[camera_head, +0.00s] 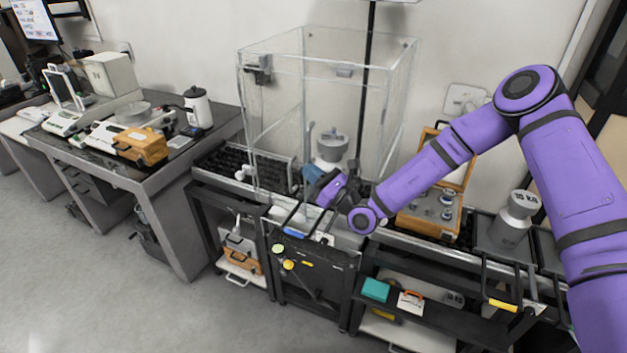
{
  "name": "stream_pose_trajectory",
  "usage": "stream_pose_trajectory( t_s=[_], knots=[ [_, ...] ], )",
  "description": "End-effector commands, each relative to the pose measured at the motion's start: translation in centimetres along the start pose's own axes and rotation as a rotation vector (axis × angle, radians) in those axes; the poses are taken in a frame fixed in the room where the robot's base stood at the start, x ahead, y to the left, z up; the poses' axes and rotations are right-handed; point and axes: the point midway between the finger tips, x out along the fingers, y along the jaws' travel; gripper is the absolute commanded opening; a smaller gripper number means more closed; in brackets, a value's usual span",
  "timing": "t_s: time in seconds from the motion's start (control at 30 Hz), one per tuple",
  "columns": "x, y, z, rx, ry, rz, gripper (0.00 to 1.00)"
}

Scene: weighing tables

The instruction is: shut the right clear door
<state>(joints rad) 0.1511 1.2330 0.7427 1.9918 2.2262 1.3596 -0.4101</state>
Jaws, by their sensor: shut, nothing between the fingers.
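The clear enclosure (272,105) stands on the middle table with a metal weight (332,146) inside. Its right clear side (396,95) is faint and see-through, and my arm crosses in front of its lower part. I cannot tell exactly how far the right door stands open. A clear upright edge with a handle (308,150) shows near the front. My gripper (314,176) is shut and empty, low at the front right of the enclosure, close to this edge. I cannot tell whether it touches the clear panel.
A wooden case (430,215) with small weights lies open right of the enclosure, beneath my arm. A large weight (512,218) stands farther right. A black pole (368,75) rises behind the enclosure. The left table (168,172) holds balances and a canister. Floor at front left is clear.

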Motion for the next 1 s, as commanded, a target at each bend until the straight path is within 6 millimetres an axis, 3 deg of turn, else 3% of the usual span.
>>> stream_pose_trajectory(
  t_s=[0.3,1.0],
  knots=[
    [0.8,-1.3,-0.3,0.0,0.001,0.0,0.0],
    [0.6,-1.7,-0.5,0.0,0.001,0.0,0.0]
  ],
)
